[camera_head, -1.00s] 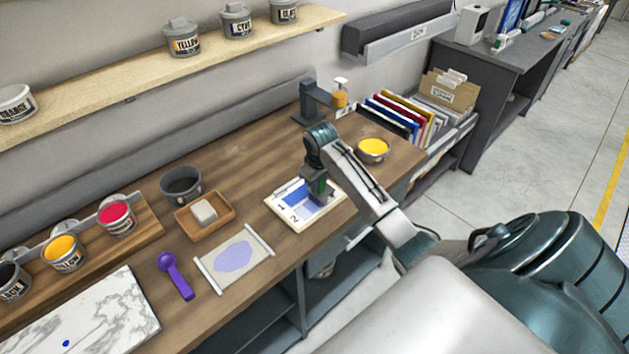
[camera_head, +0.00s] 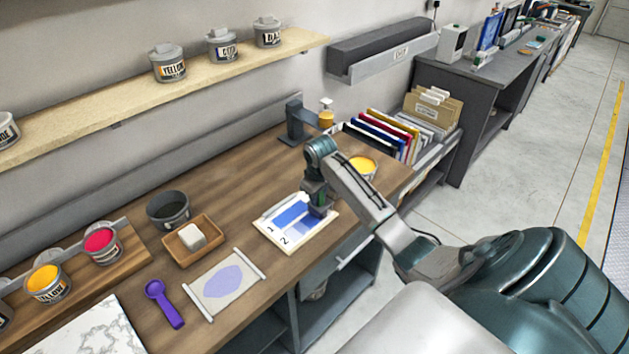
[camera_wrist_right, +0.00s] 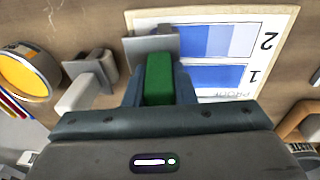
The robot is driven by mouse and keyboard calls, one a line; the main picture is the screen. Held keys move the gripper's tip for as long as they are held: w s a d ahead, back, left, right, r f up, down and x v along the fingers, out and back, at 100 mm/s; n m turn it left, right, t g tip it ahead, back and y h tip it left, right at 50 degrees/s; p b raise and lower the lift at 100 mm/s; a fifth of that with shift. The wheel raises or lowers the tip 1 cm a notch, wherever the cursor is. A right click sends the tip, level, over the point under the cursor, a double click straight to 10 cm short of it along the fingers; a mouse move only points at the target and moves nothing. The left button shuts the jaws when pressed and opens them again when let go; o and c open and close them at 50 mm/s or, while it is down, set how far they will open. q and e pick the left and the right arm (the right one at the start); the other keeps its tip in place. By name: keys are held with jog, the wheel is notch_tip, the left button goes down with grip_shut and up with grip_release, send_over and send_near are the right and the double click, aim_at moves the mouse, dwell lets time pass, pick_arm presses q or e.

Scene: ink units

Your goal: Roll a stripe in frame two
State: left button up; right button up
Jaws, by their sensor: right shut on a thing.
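A white proof card (camera_head: 290,247) lies on the wooden bench, with frames marked 1 and 2. Both frames hold blue; in the right wrist view, frame one (camera_wrist_right: 215,76) is even blue and frame two (camera_wrist_right: 222,41) has bands from darker to paler blue. My right gripper (camera_head: 318,206) is over the card's right end. It is shut on a tool with a green handle (camera_wrist_right: 158,78) and a grey metal head (camera_wrist_right: 150,46). My left gripper is not in view.
A yellow ink tub (camera_head: 363,167) and a grey stand (camera_head: 296,125) are behind the gripper. Left of the card are a wooden tray (camera_head: 180,254) with a white block, a scroll-like sheet (camera_head: 205,302), a purple scoop (camera_head: 164,304) and ink cans (camera_head: 47,286).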

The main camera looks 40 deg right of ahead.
jog(key=shift+d, duration=0.75)
jog(key=shift+s+a, duration=0.2)
jog(key=shift+a, duration=2.25)
jog(key=shift+s+a, duration=0.15)
jog(key=shift+a, duration=2.25)
jog(key=shift+s+a, duration=0.2)
jog(key=shift+a, duration=2.25)
notch_tip(320, 180, up, 6)
